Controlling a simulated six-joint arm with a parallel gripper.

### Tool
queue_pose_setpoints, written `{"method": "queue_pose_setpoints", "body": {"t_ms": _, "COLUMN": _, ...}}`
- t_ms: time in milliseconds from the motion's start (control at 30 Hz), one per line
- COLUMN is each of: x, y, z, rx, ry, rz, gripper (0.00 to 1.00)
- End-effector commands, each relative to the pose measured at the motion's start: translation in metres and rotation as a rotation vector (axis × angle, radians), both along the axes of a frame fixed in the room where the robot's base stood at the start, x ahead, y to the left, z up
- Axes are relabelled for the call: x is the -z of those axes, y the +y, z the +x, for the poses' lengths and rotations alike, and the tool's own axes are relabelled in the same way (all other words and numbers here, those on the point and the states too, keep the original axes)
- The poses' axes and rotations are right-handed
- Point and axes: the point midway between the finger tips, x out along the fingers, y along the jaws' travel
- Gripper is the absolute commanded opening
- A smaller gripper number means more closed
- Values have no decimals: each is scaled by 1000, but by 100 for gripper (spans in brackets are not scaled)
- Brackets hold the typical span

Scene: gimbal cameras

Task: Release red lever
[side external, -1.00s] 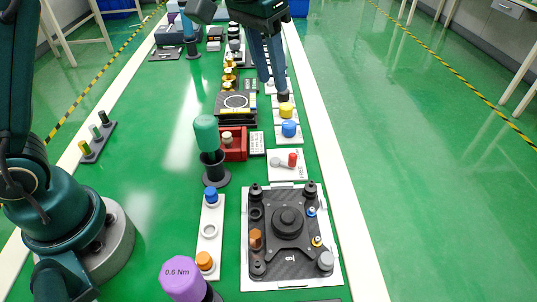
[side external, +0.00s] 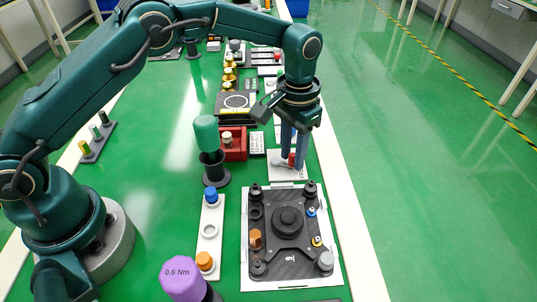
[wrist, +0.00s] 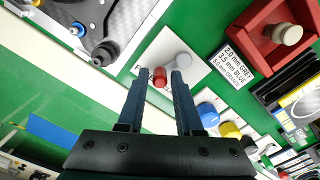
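The red lever (side external: 291,161) is a short red cylinder on a small white plate (side external: 284,176). A grey-white round piece (wrist: 184,61) is beside it on the same plate. My gripper (side external: 294,157) points down over this plate with its blue fingers on either side of the red lever. In the wrist view the gripper (wrist: 160,80) is open, with the red lever (wrist: 159,75) seen in the gap between the fingertips. I cannot tell whether a finger touches it. The fingers partly cover the plate.
A dark carbon plate (side external: 280,265) with a round central knob stands just in front. A red box (side external: 235,144) and a green-handled tool (side external: 206,133) are to the left. Blue and yellow knobs (wrist: 229,130) are close by. The bench's right edge is near.

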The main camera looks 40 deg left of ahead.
Motion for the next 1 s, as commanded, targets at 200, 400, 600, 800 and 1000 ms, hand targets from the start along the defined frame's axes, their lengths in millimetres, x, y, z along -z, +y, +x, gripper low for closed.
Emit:
{"method": "queue_pose_setpoints", "body": {"t_ms": 200, "x": 3, "y": 0, "z": 0, "rx": 0, "ry": -1, "rz": 0, "gripper": 34}}
{"method": "queue_pose_setpoints", "body": {"t_ms": 400, "x": 2, "y": 0, "z": 0, "rx": 0, "ry": -1, "rz": 0, "gripper": 0}}
{"method": "queue_pose_setpoints", "body": {"t_ms": 600, "x": 2, "y": 0, "z": -1, "rx": 41, "ry": 0, "rz": 0, "gripper": 0}}
{"method": "queue_pose_setpoints", "body": {"t_ms": 800, "x": 2, "y": -1, "z": -5, "rx": 159, "ry": 1, "rz": 1, "gripper": 0}}
{"method": "queue_pose_setpoints", "body": {"t_ms": 1000, "x": 2, "y": -2, "z": -6, "rx": 170, "ry": 1, "rz": 1, "gripper": 0}}
